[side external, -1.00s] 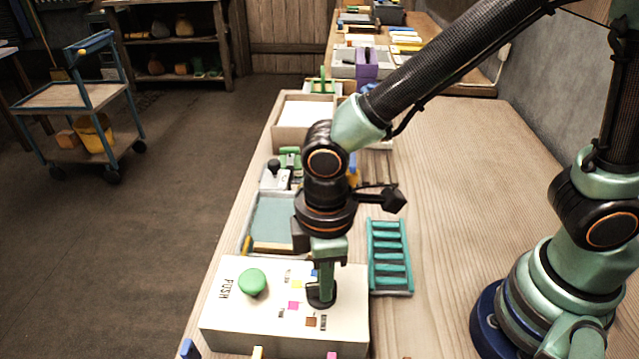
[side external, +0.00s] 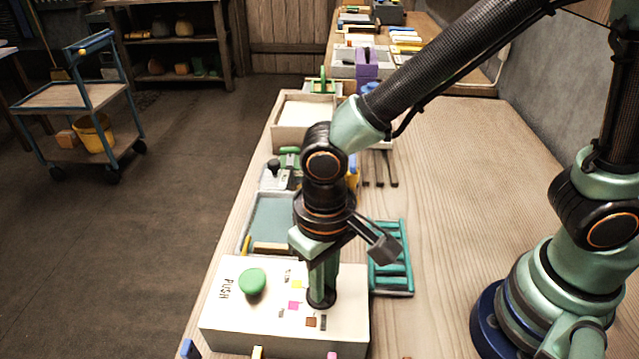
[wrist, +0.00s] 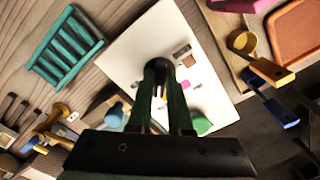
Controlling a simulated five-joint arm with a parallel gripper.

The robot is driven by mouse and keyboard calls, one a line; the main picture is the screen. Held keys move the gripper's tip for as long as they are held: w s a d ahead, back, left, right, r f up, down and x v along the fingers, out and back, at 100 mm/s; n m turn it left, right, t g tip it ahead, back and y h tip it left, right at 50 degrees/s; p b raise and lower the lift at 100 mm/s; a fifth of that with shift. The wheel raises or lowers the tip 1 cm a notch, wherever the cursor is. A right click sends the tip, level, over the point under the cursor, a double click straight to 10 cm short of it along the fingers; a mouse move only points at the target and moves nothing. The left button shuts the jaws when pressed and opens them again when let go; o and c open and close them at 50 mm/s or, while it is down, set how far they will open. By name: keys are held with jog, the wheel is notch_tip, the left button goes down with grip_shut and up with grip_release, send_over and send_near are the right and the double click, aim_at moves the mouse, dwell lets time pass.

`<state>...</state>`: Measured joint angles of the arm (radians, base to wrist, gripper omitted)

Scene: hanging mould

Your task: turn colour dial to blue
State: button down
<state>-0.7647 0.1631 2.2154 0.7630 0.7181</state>
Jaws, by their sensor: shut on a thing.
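The white box (side external: 240,318) has a green push button (side external: 252,281) at its left and small colour patches on top, among them a yellow patch (side external: 297,284), a magenta patch (side external: 294,305) and a brown patch (side external: 311,321). My gripper (side external: 321,298) points straight down at the right part of the box, shut on the colour dial, which is mostly hidden by the fingers. No blue patch shows clearly, and I cannot tell which colour the dial points to. In the wrist view, my gripper (wrist: 161,80) reaches down to the box (wrist: 130,50), with the green button (wrist: 202,125) beside it.
A teal ladder-like rack (side external: 391,262) stands close to the right of the box. A tray (side external: 272,222) lies behind the box, with a small lever unit (side external: 275,176) farther back. The wooden table (side external: 455,190) is clear on the right.

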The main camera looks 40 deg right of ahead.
jog(key=m, duration=0.6)
jog(key=shift+a+r, duration=0.1)
jog(key=shift+m, duration=0.4)
jog(key=c, duration=0.8)
grip_release()
jog(key=shift+c, duration=0.2)
notch_tip(320, 180, up, 12)
jog(key=shift+w, duration=0.1)
